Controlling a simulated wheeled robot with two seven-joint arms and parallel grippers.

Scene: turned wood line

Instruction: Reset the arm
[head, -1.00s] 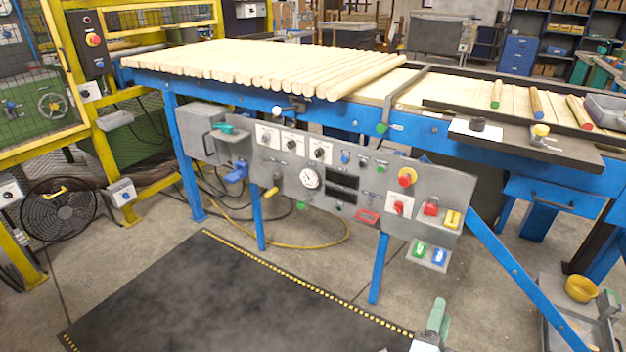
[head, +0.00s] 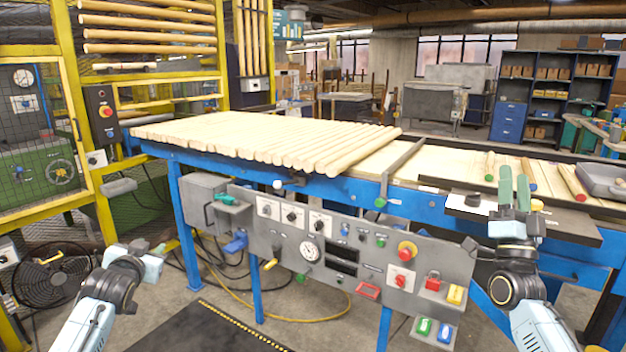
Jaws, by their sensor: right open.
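My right gripper (head: 514,188) is raised at the right of the head view, with its two green fingers pointing up and a narrow gap between them. It is open and I see nothing between the fingers. It appears in front of the dark shelf along the blue work line and partly hides that shelf. My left gripper (head: 142,254) is at the lower left, its arm coming up from the bottom edge. Its fingers are not clear, so I cannot tell whether it is open or shut. I see no object held in it.
The blue-framed table (head: 330,183) carries a row of wooden rods (head: 262,137). A grey control panel (head: 340,262) with a red button (head: 407,250) hangs below it. A yellow fenced cell (head: 93,140) and a fan (head: 50,275) stand at left. A grey tray (head: 603,180) is at far right.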

